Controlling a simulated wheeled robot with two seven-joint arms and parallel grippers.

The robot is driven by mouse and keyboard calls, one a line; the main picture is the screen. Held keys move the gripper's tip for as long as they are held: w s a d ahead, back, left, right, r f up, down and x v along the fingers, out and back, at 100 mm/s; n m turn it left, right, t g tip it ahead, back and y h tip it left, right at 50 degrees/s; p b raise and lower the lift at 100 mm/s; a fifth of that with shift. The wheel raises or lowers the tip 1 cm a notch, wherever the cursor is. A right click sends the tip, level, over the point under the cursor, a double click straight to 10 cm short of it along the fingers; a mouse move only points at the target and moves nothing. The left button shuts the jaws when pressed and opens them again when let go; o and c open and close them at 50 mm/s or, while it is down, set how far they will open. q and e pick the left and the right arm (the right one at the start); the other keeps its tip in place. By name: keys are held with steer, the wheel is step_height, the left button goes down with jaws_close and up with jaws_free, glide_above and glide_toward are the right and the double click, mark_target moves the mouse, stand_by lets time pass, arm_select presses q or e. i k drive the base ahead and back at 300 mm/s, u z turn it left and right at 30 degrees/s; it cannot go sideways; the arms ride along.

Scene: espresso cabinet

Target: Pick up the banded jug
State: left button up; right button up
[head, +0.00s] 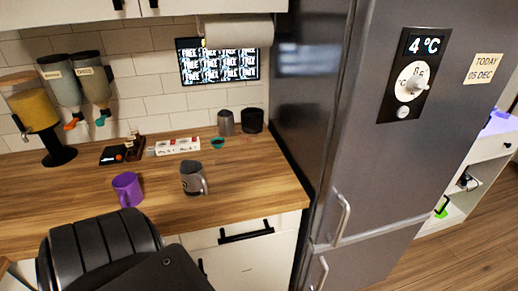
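I cannot clearly make out a banded jug. Several vessels stand upright on the wooden counter (245,190). A grey mug-like vessel (189,184) with a dark patch and a handle on its right stands near the middle. A purple mug (128,188) stands to its left. At the back, a dark grey tapered vessel (226,124) stands beside a black one (252,121); any bands on these are too small to tell. Neither gripper shows. A black ribbed part of my own arm covers the lower left of the head view.
A grey fridge (345,130) closes off the counter's right end. A yellow-filled dispenser (34,108) stands at the left. A white box (178,147), a small green bowl (217,143) and a black scale-like item (113,155) lie towards the back. The counter right of the grey mug is clear.

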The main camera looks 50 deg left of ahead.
mark_target(192, 173)
steer(key=z, duration=0.4)
steer(key=i, duration=1.2)
steer(key=u, duration=2.05)
